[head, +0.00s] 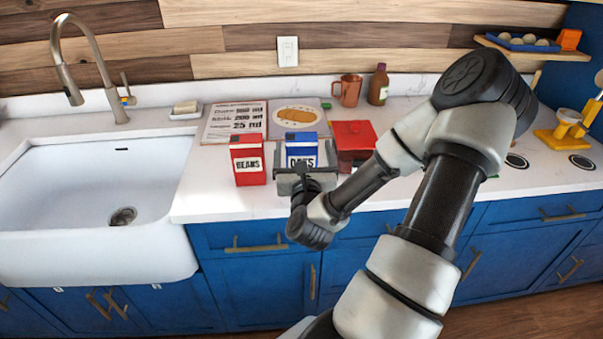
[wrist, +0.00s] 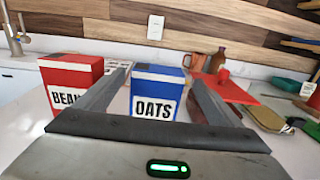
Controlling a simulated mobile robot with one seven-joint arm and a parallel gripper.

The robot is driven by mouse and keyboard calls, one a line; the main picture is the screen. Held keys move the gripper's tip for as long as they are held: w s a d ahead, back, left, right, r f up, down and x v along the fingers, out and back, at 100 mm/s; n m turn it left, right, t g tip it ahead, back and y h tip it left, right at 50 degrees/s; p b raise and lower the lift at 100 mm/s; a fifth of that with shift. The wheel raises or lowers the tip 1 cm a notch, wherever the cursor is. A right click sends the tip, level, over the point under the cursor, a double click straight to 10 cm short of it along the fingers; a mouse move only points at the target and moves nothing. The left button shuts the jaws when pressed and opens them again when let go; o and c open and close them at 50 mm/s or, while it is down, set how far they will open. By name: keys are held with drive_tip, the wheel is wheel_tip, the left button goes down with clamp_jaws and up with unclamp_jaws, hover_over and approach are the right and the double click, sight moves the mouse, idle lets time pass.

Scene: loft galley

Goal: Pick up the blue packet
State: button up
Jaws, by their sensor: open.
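The blue packet (head: 301,149), labelled OATS, stands upright on the white counter. In the wrist view the blue packet (wrist: 156,92) stands ahead, between the two fingers as seen from behind. My gripper (head: 302,165) is open and level with the packet, in front of it in the head view. In the wrist view my gripper's fingers (wrist: 158,85) reach along both sides of the packet. I cannot tell whether either finger touches it. The packet's lower part is hidden behind the gripper in the head view.
A red BEANS packet (head: 248,161) stands close on the left. An open recipe book (head: 234,120) lies behind, with a copper mug (head: 350,90) and brown bottle (head: 378,85) farther back. The sink (head: 95,190) is at the left.

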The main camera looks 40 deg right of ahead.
drive_tip(key=shift+p+x, duration=0.45)
drive_tip(key=shift+x, duration=0.75)
drive_tip(key=shift+r+x, duration=0.2)
drive_tip(key=shift+x, duration=2.7)
drive_tip(key=shift+w+a, duration=0.1)
drive_tip(key=shift+a, duration=0.1)
drive_tip(key=c, duration=1.5)
